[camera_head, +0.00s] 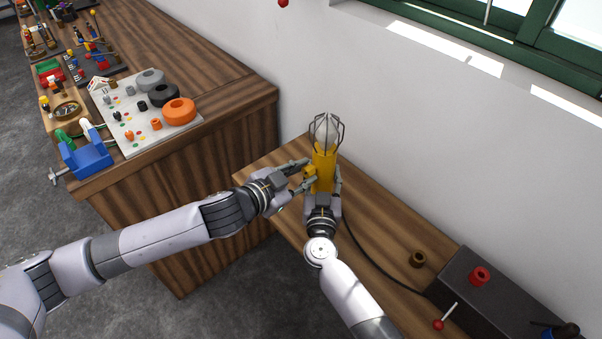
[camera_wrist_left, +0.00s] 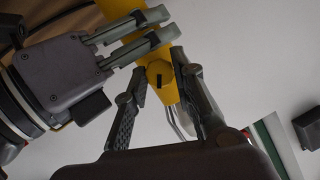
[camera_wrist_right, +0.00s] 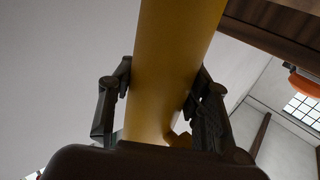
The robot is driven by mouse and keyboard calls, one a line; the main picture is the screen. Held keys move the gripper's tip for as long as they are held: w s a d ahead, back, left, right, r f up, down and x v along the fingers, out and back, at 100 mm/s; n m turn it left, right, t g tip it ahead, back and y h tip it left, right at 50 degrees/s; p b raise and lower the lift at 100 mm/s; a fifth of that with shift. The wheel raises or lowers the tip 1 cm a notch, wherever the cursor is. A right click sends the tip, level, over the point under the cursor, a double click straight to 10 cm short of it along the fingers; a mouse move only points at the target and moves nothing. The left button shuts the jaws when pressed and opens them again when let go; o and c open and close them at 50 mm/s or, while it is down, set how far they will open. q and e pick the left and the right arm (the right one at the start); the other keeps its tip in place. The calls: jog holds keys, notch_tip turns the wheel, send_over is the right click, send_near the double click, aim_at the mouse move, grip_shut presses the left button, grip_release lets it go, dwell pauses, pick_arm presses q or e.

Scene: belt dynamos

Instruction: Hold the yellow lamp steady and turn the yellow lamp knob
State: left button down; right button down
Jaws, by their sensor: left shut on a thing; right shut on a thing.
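The yellow lamp (camera_head: 323,168) stands upright on the wooden bench, with a wire cage (camera_head: 325,132) around its top. My right gripper (camera_head: 323,188) is shut around the lamp's lower body; its fingers sit on both sides of the yellow body (camera_wrist_right: 170,70) in the right wrist view. My left gripper (camera_head: 305,175) comes from the left and is shut on the lamp knob (camera_wrist_left: 159,74), a small yellow knob with a dark mark on its face. The knob shows between the left fingers in the left wrist view. The lamp's back is hidden.
A dark cable runs along the wooden bench (camera_head: 375,235) to a dark box (camera_head: 480,290) with a red knob (camera_head: 480,275) and a red-tipped lever (camera_head: 439,323). A brown ring (camera_head: 417,259) lies near it. The left workbench (camera_head: 190,60) holds a board with several coloured rings. A wall stands behind the lamp.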

pick_arm(q)
jog(key=shift+m, duration=0.3)
dwell(0.4)
jog(key=c, duration=1.3)
grip_release()
jog(key=shift+c, duration=0.2)
jog(key=v, duration=1.2)
jog(key=shift+s+d, duration=0.15)
jog(key=shift+s, duration=0.05)
jog(key=shift+f, duration=0.1)
